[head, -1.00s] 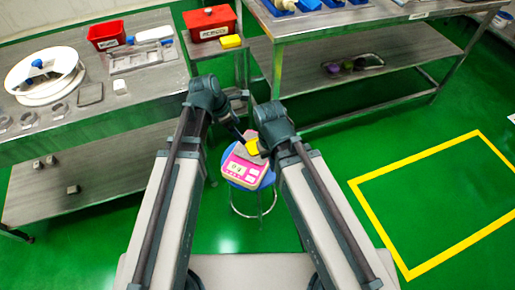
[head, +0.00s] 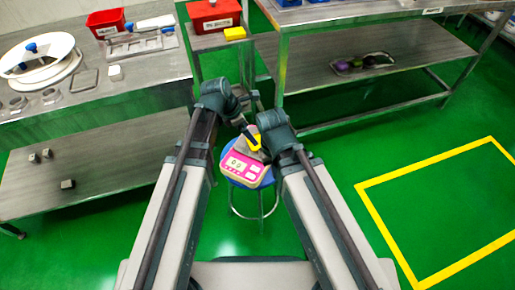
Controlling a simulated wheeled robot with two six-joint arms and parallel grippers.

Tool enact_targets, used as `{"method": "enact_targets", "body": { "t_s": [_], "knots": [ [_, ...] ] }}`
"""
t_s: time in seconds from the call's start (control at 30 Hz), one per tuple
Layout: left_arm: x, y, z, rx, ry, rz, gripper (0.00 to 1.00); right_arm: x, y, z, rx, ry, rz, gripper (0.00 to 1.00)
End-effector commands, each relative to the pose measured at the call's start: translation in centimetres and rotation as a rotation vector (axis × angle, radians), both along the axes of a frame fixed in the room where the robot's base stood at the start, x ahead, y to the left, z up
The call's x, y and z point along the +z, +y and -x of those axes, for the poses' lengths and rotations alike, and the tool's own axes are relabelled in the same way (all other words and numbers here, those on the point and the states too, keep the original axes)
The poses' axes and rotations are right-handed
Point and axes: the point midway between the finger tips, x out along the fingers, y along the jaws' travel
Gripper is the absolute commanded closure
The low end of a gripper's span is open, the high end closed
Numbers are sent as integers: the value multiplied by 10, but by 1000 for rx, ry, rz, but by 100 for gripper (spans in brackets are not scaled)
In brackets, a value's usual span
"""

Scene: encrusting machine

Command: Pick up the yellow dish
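A small yellow piece (head: 254,143), which looks like the yellow dish, is at the top of a pink and white scale (head: 243,169) on a round blue stool (head: 265,181). My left gripper (head: 248,134) reaches down from the left with its dark tip right at the yellow piece. I cannot tell whether it touches or grips it. My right arm's wrist is just right of the yellow piece. The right gripper's fingers are hidden or too small to make out.
A small stand beyond the stool holds a red box (head: 213,14) and a yellow block (head: 235,33). A steel table (head: 130,93) with trays and white discs is on the left. Another steel table (head: 350,20) is at the back right. The floor at right is clear.

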Motion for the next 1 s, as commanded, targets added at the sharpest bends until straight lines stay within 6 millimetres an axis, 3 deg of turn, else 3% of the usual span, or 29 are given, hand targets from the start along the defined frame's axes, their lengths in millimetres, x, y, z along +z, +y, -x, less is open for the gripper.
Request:
{"method": "enact_targets", "body": {
  "t_s": [0.03,0.37,0.73,1.0],
  "knots": [
    [-10,-2,-1,-1,0,0,0,-10,0,0,0,0,0,100],
    [-15,-5,-3,-1,0,0,0,-15,0,0,0,0,0,100],
    [-56,-19,-11,-1,-1,1,0,-56,-1,-1,2,-2,7,100],
    [-57,-22,-11,0,-1,0,0,-57,-2,-1,2,-2,8,100]
  ]
}}
